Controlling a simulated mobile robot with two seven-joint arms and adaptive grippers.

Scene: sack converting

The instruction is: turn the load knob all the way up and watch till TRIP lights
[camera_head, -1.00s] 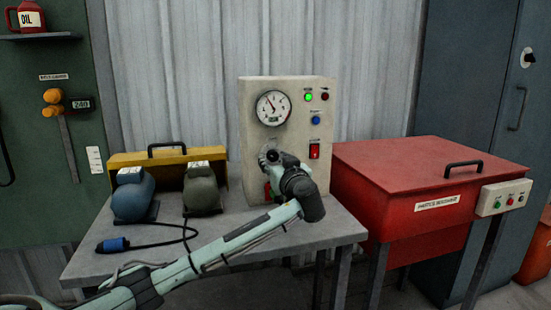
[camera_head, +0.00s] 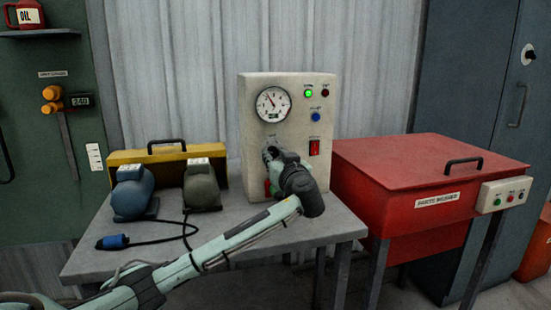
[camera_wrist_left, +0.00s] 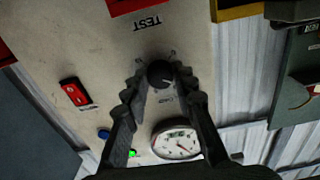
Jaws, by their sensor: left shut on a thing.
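The cream test panel (camera_head: 250,125) stands upright on the grey bench. Its round gauge (camera_head: 273,105) has the needle pointing up and left. The green lamp (camera_head: 308,93) is lit; the dark red lamp (camera_head: 325,93) beside it is unlit. Their labels are too small to read. My left gripper (camera_head: 269,153) is at the panel front below the gauge. In the left wrist view, which shows the panel upside down, its two fingers are closed around the black load knob (camera_wrist_left: 160,73). The gauge also shows there (camera_wrist_left: 176,143). In the head view the gripper mostly hides the knob.
A blue button (camera_head: 316,117) and a red switch (camera_head: 314,147) sit right of my gripper. A blue motor (camera_head: 134,196), a dark motor (camera_head: 202,190) and a yellow case (camera_head: 125,160) stand on the bench left. A red lidded bin (camera_head: 400,165) stands close on the right.

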